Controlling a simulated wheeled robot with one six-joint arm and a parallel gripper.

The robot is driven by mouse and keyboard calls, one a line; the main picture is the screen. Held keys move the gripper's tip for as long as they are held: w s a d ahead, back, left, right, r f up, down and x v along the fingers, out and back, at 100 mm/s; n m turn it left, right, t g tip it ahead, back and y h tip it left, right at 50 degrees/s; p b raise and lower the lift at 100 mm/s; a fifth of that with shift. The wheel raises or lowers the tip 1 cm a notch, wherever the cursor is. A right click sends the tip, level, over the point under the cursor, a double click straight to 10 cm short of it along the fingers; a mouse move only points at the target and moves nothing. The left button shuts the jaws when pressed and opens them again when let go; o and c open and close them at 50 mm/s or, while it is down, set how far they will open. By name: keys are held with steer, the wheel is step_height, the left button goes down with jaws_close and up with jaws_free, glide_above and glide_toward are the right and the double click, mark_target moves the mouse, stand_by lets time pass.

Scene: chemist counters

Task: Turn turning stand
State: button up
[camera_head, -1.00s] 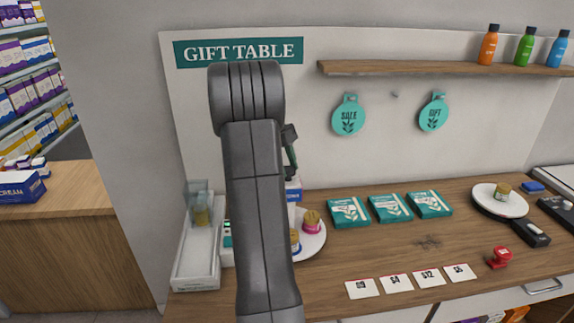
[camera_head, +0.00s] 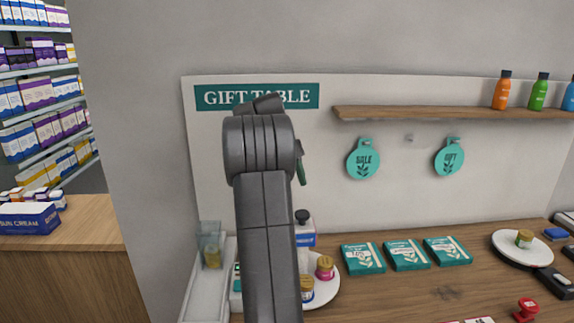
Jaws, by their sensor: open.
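A white round stand (camera_head: 322,292) on the counter is partly hidden behind my arm. Jars with tan lids stand on it, one pink (camera_head: 325,268) and one dark blue (camera_head: 307,290). Another white round plate on a dark base (camera_head: 507,252) lies at the right with one small jar (camera_head: 524,239) on it. I cannot tell which of the two is the turning stand. My arm rises in the middle of the view and hides most of my gripper (camera_head: 301,170). Only a dark, greenish part of it shows, high above the counter in front of the wall board, touching nothing.
Several teal boxes (camera_head: 407,255) lie in a row on the wooden counter. A clear container (camera_head: 211,245) stands in a white tray (camera_head: 203,293) at the left. A red stamp-like item (camera_head: 526,309) is near the front right. A shelf (camera_head: 440,113) with bottles and two teal tags (camera_head: 364,159) are on the wall.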

mark_target(302, 212)
steer(key=shift+p+v, duration=1.55)
steer(key=shift+v, duration=1.35)
steer(key=shift+s+d+f, duration=0.1)
steer(key=b+x, duration=0.2)
steer(key=x, duration=1.1)
steer(key=shift+f, duration=0.35)
steer(key=shift+r+b, duration=0.1)
steer(key=shift+b, duration=0.2)
